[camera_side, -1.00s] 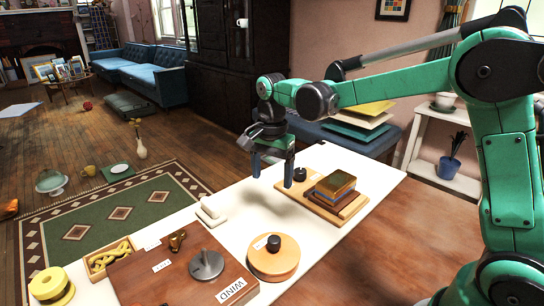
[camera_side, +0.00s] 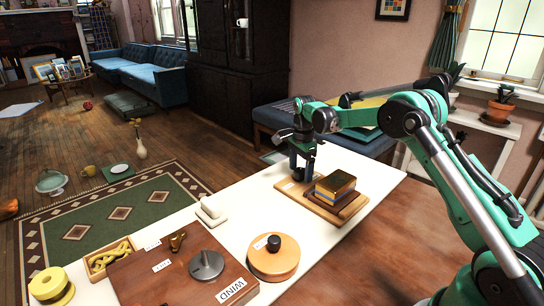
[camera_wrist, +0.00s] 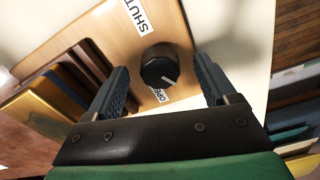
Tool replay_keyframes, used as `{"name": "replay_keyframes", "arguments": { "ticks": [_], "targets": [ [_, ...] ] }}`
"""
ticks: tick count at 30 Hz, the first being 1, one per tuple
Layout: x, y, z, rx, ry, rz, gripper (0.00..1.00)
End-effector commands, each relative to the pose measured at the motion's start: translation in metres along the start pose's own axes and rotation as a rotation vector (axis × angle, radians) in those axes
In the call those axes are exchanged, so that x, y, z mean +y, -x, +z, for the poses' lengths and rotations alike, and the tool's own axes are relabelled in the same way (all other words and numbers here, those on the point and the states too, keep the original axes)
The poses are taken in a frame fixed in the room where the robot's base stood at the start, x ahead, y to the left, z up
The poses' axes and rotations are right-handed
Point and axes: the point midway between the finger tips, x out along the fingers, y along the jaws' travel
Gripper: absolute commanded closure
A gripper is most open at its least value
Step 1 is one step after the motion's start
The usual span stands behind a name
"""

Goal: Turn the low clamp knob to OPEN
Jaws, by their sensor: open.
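The low clamp knob (camera_wrist: 158,66) is black and round with a white pointer line. It sits on a light wooden board (camera_wrist: 105,38) between a SHUT label (camera_wrist: 138,15) and an OPEN label (camera_wrist: 161,94). The pointer slants toward the lower right of the wrist view, near the OPEN label's side. My gripper (camera_side: 301,173) is open above the board, pointing down. In the wrist view its fingers stand on either side of the knob, with a gap to each. In the side view my gripper hides the knob.
A stack of books (camera_side: 334,187) lies on the board beside my gripper. A round wooden piece with another black knob (camera_side: 274,242) and a brown board with a grey disc (camera_side: 206,264) stand nearer the camera.

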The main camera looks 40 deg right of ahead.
Motion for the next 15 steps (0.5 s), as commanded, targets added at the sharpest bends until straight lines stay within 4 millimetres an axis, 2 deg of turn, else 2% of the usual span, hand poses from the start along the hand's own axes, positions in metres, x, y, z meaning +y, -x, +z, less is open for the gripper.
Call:
{"name": "replay_keyframes", "arguments": {
  "ticks": [5,8,13,14,15],
  "targets": [
    [0.0000,-0.0001,0.0002,0.000,0.001,0.000,0.22],
    [0.0000,0.0000,0.0002,0.000,0.001,0.000,0.47],
    [0.0001,0.0001,0.0002,0.000,0.001,0.000,0.96],
    [0.0001,0.0002,0.0002,0.000,0.001,0.000,1.00],
    [0.0001,0.0002,0.0002,0.000,0.001,0.001,1.00]
  ]
}}
